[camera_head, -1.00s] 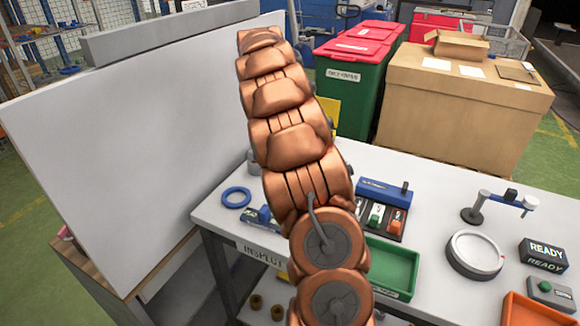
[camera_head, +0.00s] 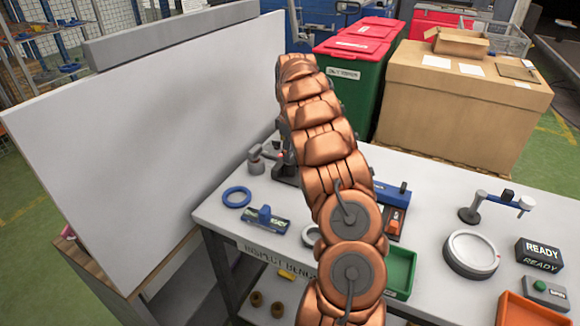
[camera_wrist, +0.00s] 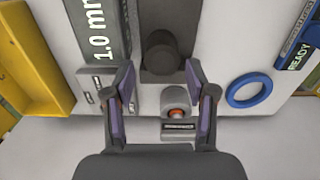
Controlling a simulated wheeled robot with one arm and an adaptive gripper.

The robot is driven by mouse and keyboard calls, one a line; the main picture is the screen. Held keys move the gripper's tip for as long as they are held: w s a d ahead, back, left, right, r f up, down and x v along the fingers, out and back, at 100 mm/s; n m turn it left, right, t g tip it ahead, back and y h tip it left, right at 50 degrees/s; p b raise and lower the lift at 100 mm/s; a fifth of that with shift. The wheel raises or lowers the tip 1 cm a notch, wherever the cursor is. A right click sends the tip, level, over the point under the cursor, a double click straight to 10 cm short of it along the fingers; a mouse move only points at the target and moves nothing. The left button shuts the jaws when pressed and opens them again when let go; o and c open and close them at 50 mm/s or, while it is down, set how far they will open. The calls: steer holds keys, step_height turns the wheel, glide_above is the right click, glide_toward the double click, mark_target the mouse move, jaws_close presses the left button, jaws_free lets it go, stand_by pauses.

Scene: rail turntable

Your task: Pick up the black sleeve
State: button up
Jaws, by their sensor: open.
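My gripper (camera_wrist: 160,78) is open in the wrist view, with one finger on each side and nothing held. A dark, round-topped cylinder (camera_wrist: 160,52), which looks like the black sleeve, stands on a dark grey surface just beyond the gap between the fingertips. No finger visibly touches it. Its height and the remaining distance to the fingers are hard to tell. In the head view my own arm covers the middle of the bench, and I cannot make out the sleeve or the fingertips clearly there.
A grey block with an orange-red centre (camera_wrist: 176,99) sits between the fingers, close to the cylinder. A blue ring (camera_wrist: 249,90) lies right, a yellow tray (camera_wrist: 35,60) left. On the bench (camera_head: 435,190) are a green tray (camera_head: 400,272), a round dial (camera_head: 472,253) and an orange bin (camera_head: 525,311).

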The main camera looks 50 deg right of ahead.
mark_target(290, 167)
steer(key=shift+a+f+p, duration=0.2)
steer(key=shift+f+p, duration=1.15)
steer(key=shift+f, duration=1.25)
steer(key=shift+w, duration=0.1)
jaws_close()
